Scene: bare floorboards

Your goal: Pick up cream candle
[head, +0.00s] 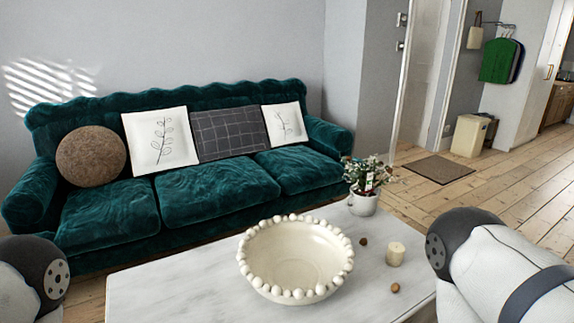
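The cream candle (396,253) is a short pale cylinder standing upright on the white table (180,285), right of the large bowl. Nothing touches it. My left arm shows only as a rounded dark and white link at the lower left edge. My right arm shows as a white link with a dark joint at the lower right, to the right of the candle. Neither gripper is in the picture.
A cream bowl with a beaded rim (246,253) stands left of the candle. A potted plant (364,203) stands behind it. Two small brown nuts (395,287) lie near the candle. A green sofa (215,190) is behind the table. The table's left part is clear.

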